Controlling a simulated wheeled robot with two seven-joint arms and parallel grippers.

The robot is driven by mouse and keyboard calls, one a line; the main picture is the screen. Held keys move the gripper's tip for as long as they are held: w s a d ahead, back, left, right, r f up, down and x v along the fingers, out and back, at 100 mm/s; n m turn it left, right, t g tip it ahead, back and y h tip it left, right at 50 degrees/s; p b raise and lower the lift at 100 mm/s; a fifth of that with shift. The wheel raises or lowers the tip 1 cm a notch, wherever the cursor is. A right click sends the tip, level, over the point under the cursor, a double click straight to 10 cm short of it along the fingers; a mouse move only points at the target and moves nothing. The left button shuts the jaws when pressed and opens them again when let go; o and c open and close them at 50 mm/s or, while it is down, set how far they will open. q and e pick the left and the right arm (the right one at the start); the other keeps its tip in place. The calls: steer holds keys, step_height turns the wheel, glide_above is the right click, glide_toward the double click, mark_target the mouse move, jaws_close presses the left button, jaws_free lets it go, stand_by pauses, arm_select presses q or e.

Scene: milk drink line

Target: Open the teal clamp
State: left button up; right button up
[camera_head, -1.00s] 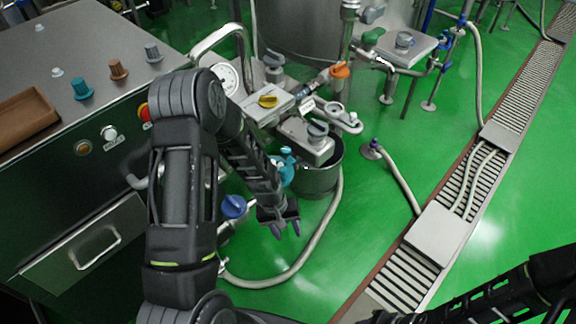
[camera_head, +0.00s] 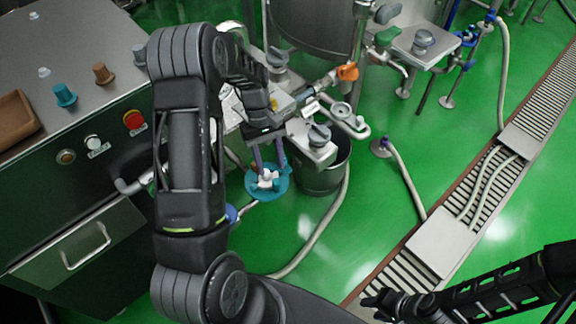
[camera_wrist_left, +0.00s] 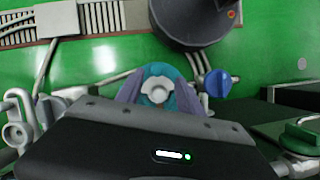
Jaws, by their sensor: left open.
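The teal clamp (camera_head: 254,183) is a round ring with a pale wing-shaped piece (camera_head: 267,178) in its middle, low beside the dark bucket. It also shows in the left wrist view (camera_wrist_left: 157,72), between my two purple-grey fingers. My left gripper (camera_head: 269,163) is open and points down at the clamp, with one finger on each side of the pale piece. I cannot tell whether the fingers touch it. My right gripper (camera_head: 375,302) is low at the right, far from the clamp, and its jaws are too dark and small to read.
A bucket (camera_head: 325,178) stands just right of the clamp, under steel valves and pipes. A blue handle (camera_head: 231,213) sits close by and shows in the left wrist view (camera_wrist_left: 217,83). A steel cabinet (camera_head: 75,240) stands at the left.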

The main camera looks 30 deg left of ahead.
mark_target(276, 181)
arm_select(q)
steer(key=shift+w, duration=0.45)
steer(key=shift+s+r, duration=0.1)
steer(key=shift+s, duration=0.1)
steer(key=shift+d+f, duration=0.2)
steer(key=shift+f, duration=0.3)
steer(key=p+x, duration=0.1)
steer(key=x, duration=0.5)
steer(key=shift+s+d+f+p, duration=0.15)
steer(key=shift+f+p, duration=0.2)
steer(key=shift+p, duration=0.05)
arm_select(e)
steer(key=shift+w+r, duration=0.2)
steer(key=shift+r, duration=0.6)
arm_select(q)
jaws_close()
